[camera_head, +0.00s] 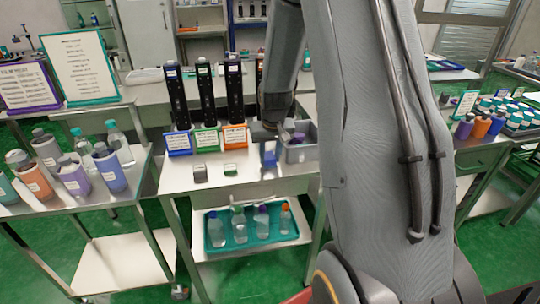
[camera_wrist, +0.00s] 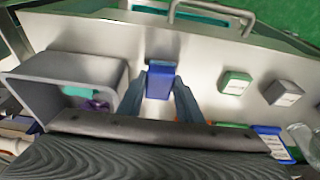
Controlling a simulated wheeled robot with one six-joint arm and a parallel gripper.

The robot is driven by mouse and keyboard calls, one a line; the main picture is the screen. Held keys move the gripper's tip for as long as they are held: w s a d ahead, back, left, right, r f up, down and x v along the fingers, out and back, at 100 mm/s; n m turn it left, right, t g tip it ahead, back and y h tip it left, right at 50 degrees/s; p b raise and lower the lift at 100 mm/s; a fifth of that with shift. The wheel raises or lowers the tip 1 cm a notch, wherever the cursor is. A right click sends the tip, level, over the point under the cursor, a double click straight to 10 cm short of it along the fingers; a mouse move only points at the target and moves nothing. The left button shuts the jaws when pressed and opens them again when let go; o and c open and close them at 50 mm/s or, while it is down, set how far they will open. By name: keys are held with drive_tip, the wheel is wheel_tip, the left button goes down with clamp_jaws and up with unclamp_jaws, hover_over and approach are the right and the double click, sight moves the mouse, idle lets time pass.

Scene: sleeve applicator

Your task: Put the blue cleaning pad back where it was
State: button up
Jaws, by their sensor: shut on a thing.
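The blue cleaning pad (camera_wrist: 160,82) is a small block between the two fingers of my gripper (camera_wrist: 160,90), which is shut on it. In the head view the blue pad (camera_head: 269,156) shows just below my gripper (camera_head: 267,137), over the white table, left of the grey bin. I cannot tell whether its underside touches the table. A grey pad (camera_head: 200,173) and a green pad (camera_head: 230,170) lie on the table to the left. In the wrist view the green pad (camera_wrist: 235,83) and grey pad (camera_wrist: 282,92) are to the right.
The open grey bin (camera_head: 303,152) holds teal and purple items; it stands close beside my gripper in the wrist view (camera_wrist: 72,68). Blue, green and orange labelled stands (camera_head: 207,138) with tall black holders line the table's back. A teal tray of bottles (camera_head: 262,240) is on the lower shelf.

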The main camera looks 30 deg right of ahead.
drive_tip(key=o, duration=1)
drive_tip(key=d+b+v, duration=0.1)
drive_tip(key=b+v, duration=0.2)
drive_tip(key=v, duration=0.9)
drive_tip(key=s+a+f+n, duration=0.1)
drive_tip(key=s+a+f, duration=0.1)
drive_tip(key=s+a, duration=0.3)
drive_tip(key=s+a+f+n+g, duration=0.1)
drive_tip(key=s+a+f, duration=0.1)
drive_tip(key=s+a, duration=0.4)
drive_tip(key=s+a+f+n+g, duration=0.1)
drive_tip(key=s+a+f, duration=0.2)
drive_tip(key=s+a, duration=0.3)
drive_tip(key=shift+s+y, duration=0.4)
drive_tip(key=shift+s, duration=0.45)
